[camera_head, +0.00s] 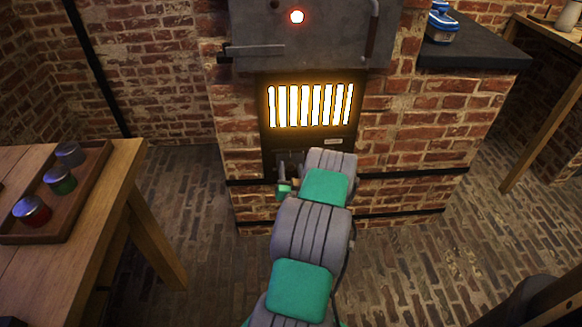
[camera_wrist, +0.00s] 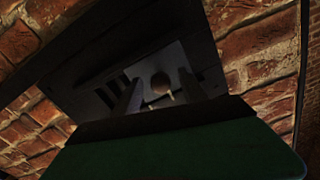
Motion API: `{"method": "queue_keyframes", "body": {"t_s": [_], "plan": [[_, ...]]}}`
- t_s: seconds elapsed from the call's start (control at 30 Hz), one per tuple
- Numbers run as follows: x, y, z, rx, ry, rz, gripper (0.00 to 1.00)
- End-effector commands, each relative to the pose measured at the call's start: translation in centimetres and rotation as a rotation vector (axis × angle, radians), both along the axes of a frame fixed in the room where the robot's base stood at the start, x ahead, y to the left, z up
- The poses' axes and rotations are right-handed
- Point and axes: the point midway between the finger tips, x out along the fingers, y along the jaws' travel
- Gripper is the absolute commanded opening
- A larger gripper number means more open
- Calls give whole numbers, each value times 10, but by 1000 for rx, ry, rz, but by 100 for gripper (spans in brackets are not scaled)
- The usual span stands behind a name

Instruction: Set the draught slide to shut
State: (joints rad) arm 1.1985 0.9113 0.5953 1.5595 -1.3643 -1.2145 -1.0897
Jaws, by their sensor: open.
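The draught slide (camera_wrist: 172,58) is a grey metal plate low on the brick stove, seen in the wrist view. My gripper (camera_wrist: 160,76) is open, with one finger on each side of the knob in the picture. I cannot tell whether either finger touches it. In the head view my arm hides most of the slide, below the glowing grate.
The glowing barred grate (camera_head: 310,105) is just above my arm's end. A metal door (camera_head: 300,40) with handles is above it. A wooden table (camera_head: 70,245) with a tray of jars (camera_head: 75,195) stands left. A dark ledge (camera_head: 475,55) holds a blue-and-white container (camera_head: 440,25) at right.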

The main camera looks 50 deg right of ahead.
Motion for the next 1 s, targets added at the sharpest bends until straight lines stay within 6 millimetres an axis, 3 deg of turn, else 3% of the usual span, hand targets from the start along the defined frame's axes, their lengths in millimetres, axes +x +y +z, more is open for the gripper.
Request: {"method": "queue_keyframes", "body": {"t_s": [0.37, 1.0], "plan": [[4, -4, 0, -1, -1, 0, 49], [4, -4, 0, -1, -1, 0, 0]]}}
